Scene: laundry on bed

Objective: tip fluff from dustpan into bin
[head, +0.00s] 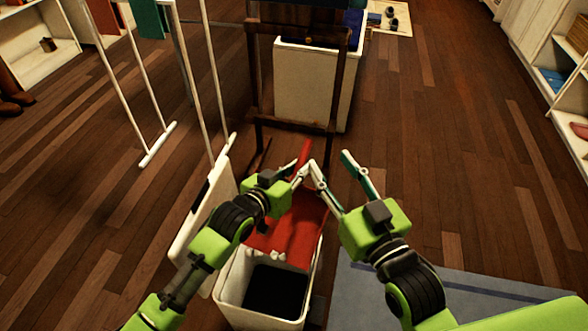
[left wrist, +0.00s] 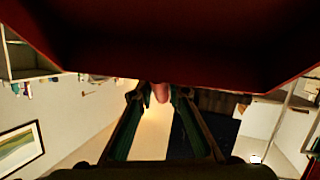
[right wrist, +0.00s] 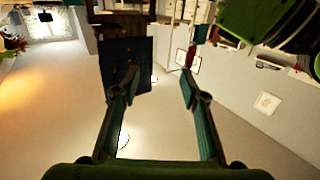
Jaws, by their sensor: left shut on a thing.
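The red dustpan (head: 298,228) is tilted over the white bin (head: 238,316), with its front edge low at the bin's far rim. Small pale bits of fluff (head: 268,256) show along that edge. The bin's inside is dark, so I cannot tell what is in it. My left gripper (head: 299,172) is shut on the dustpan's handle; the left wrist view shows the handle's end (left wrist: 160,92) between the fingers (left wrist: 161,98) and the pan above. My right gripper (head: 330,160) is open and empty, to the right of the handle; its fingers (right wrist: 158,82) stand wide apart.
A white drying rack (head: 160,145) stands to the left, its white panel (head: 203,215) close beside my left arm. A dark wooden frame (head: 300,120) and a white box (head: 312,85) stand behind. A blue-grey rug (head: 365,295) lies right of the bin. Wooden floor at right is clear.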

